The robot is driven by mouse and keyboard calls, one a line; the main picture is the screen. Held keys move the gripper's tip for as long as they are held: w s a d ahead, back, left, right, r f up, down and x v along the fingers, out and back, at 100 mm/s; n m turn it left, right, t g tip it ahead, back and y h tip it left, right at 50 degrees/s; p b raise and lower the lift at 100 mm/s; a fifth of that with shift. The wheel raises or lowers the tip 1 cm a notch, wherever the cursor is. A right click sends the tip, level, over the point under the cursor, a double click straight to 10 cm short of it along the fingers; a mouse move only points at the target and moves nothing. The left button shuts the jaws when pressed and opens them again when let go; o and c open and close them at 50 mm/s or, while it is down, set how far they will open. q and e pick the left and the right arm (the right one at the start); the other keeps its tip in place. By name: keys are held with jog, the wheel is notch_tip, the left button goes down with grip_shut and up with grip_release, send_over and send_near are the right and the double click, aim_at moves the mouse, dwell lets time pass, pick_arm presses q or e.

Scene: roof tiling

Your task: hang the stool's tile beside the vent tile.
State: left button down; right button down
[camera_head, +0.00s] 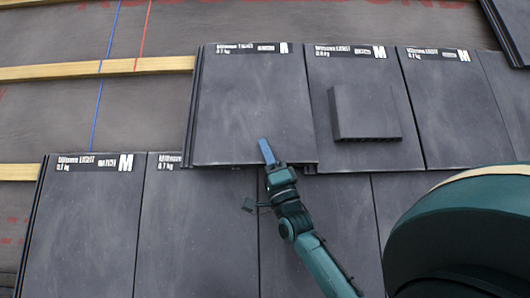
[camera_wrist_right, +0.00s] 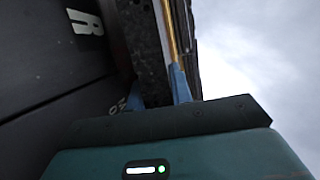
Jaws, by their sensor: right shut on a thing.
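The dark grey tile (camera_head: 245,105), with a white label strip ending in "R", lies to the left of the vent tile (camera_head: 317,80), top edges roughly in line. Its right side meets or slightly overlaps the vent tile; I cannot tell whether it rests fully on the batten. The vent tile has a raised square hood. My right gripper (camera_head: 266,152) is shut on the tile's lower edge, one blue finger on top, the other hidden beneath. The right wrist view shows both blue fingers (camera_wrist_right: 160,95) at a dark tile edge. My left gripper and the stool are not visible.
More tiles (camera_head: 445,105) continue right of the vent tile. A lower row of tiles (camera_head: 195,230) runs beneath. Bare wooden battens (camera_head: 90,70) and grey underlay with blue and red lines (camera_head: 60,110) lie open to the left. Another tile (camera_head: 510,25) shows at the top right.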

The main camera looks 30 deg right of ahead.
jog(key=shift+r, duration=0.2)
jog(key=c, duration=1.2)
grip_release()
jog(key=shift+s+f, duration=0.1)
jog(key=shift+o, duration=0.2)
jog(key=shift+a+f, duration=0.1)
jog(key=shift+f, duration=0.2)
jog(key=shift+p+v, duration=0.3)
jog(key=shift+v, duration=3.4)
jog(key=shift+r, duration=0.15)
jog(key=shift+s, duration=0.1)
